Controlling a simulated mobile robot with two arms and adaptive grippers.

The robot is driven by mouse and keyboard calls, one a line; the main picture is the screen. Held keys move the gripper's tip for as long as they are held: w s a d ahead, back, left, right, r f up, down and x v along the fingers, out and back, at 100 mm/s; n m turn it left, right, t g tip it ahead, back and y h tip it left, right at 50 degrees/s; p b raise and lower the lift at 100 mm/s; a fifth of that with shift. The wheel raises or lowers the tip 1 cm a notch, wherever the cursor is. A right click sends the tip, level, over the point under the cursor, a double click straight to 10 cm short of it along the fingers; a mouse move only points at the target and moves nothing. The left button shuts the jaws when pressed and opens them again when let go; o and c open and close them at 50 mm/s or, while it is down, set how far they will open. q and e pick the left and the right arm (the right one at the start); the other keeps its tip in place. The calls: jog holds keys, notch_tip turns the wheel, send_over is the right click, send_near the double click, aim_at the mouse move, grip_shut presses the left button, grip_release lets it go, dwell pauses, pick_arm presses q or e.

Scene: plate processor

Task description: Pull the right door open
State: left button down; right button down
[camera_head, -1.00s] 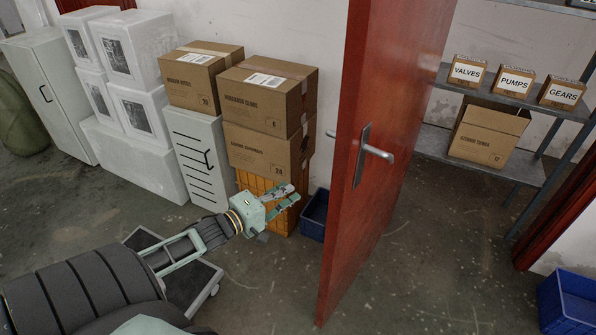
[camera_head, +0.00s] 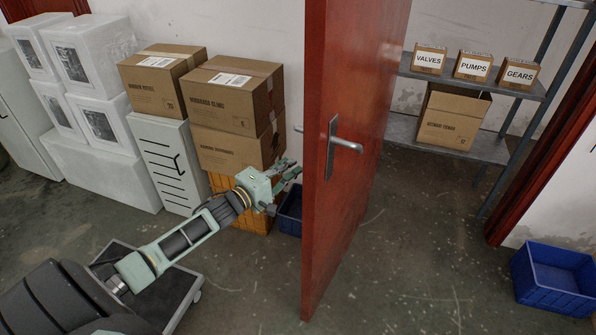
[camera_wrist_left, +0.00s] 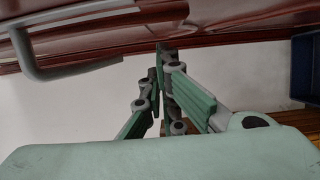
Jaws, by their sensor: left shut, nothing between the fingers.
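The red door (camera_head: 340,190) stands ajar, its near edge toward me, with the doorway open to its right. A metal lever handle (camera_head: 346,145) is on its right face. Another lever (camera_wrist_left: 65,68) on the face toward my gripper shows in the left wrist view, below the red door panel (camera_wrist_left: 220,28). My left gripper (camera_head: 292,170) is at the door's left side, below handle height. In the left wrist view its fingers (camera_wrist_left: 162,60) are together and empty, tips overlapping the door's lower border; contact cannot be told. My right gripper is out of view.
Cardboard boxes (camera_head: 232,95), an orange crate (camera_head: 240,218) and a blue bin (camera_head: 290,212) stand left of the door. A low cart (camera_head: 170,285) is under my left arm.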

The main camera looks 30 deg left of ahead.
pick_arm(q)
jog(key=d, duration=0.3)
jog(key=shift+d+p, duration=0.3)
